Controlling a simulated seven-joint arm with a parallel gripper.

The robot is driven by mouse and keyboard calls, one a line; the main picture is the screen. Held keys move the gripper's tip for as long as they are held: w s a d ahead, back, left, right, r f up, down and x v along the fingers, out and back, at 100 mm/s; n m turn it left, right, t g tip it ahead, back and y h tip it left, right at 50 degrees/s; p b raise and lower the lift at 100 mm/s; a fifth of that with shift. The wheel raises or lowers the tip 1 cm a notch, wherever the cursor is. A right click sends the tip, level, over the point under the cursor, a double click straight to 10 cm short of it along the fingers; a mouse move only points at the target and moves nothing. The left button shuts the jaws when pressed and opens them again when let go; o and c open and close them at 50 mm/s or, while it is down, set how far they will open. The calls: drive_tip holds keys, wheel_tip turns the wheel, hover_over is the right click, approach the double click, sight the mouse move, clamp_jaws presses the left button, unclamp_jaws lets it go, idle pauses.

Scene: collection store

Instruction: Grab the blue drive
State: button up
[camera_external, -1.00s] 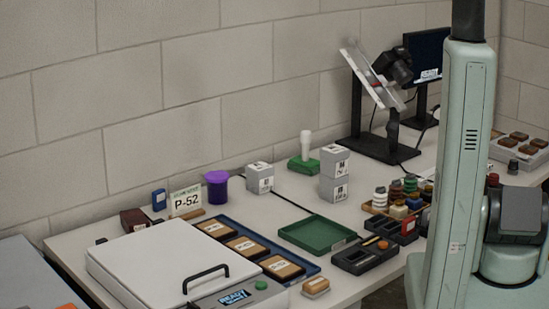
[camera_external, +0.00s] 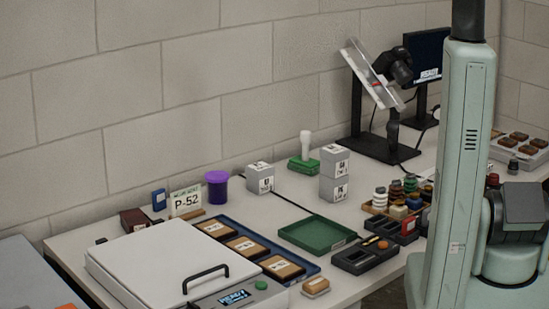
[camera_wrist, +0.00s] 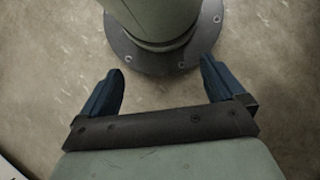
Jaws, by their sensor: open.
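A small upright blue block that looks like the blue drive (camera_external: 159,200) stands at the back left of the table, near the wall. It is just left of the P-52 sign and behind a dark red-brown box. My gripper (camera_wrist: 158,88) shows in the wrist view with its two blue fingers wide apart and nothing between them. Below it are the floor and my own round base. The gripper is not visible in the external view, where only my pale green arm shows at the right, far from the blue block.
The P-52 sign (camera_external: 186,201) and purple cup (camera_external: 216,188) stand right of the blue block. The red-brown box (camera_external: 134,220) is in front. A white lidded device (camera_external: 150,262), blue tray (camera_external: 312,268) and green tray (camera_external: 318,233) fill the front. Grey cubes (camera_external: 260,178) stand behind.

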drive_tip(key=c, duration=0.9)
